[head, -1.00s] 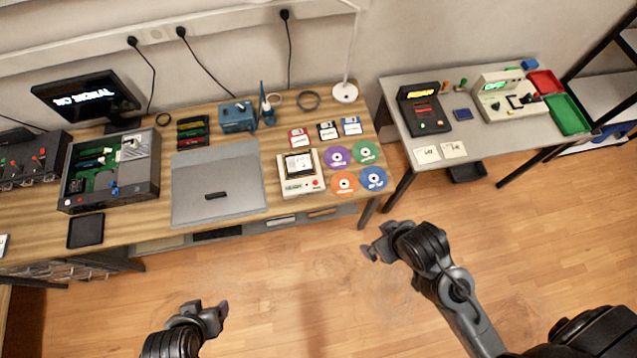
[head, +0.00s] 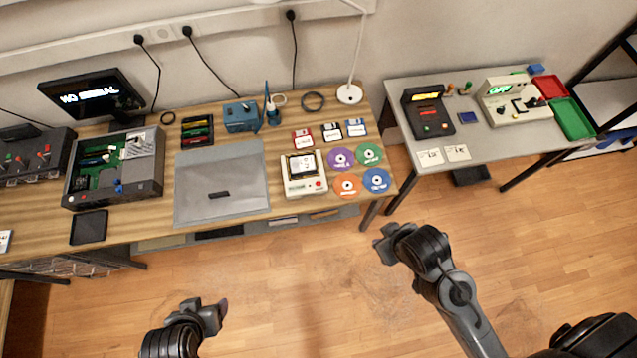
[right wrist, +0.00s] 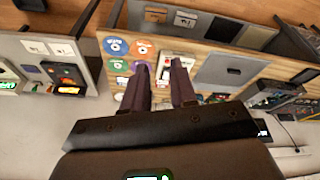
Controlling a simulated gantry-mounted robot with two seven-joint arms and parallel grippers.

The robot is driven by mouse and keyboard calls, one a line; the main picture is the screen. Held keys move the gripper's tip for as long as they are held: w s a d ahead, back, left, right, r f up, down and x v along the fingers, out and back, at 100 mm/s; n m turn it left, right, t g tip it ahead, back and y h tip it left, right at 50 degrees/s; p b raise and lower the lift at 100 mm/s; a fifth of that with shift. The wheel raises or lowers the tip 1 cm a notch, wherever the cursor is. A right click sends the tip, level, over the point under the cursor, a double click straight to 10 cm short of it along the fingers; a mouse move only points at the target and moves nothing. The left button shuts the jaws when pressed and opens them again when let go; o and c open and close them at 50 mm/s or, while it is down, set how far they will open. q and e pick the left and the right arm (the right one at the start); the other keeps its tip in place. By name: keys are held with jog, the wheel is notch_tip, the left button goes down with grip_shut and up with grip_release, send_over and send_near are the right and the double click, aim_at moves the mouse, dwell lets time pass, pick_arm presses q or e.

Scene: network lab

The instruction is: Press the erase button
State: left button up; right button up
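No label reading "erase" is legible, so I cannot tell which button it is. A black device (head: 428,112) with an amber display and a green and a red button stands on the grey table. A pale device (head: 513,103) with a green display and a black lever is right of it. A beige device (head: 304,175) with a red button (head: 319,184) sits on the wooden bench. My right gripper (head: 383,244) is over the floor in front of the tables, open and empty; its parted fingers show in the right wrist view (right wrist: 163,84). My left gripper (head: 207,315) is over the floor, apparently open and empty.
The wooden bench (head: 258,222) holds discs, floppy disks, a grey mat (head: 221,183), an opened chassis (head: 113,169) and a monitor (head: 93,94). The grey table (head: 400,88) also holds cards (head: 443,155), a red tray (head: 550,86) and a green tray (head: 572,119). The floor in front is clear.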

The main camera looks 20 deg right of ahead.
grip_shut()
jog(key=shift+a, duration=0.15)
dwell(0.9)
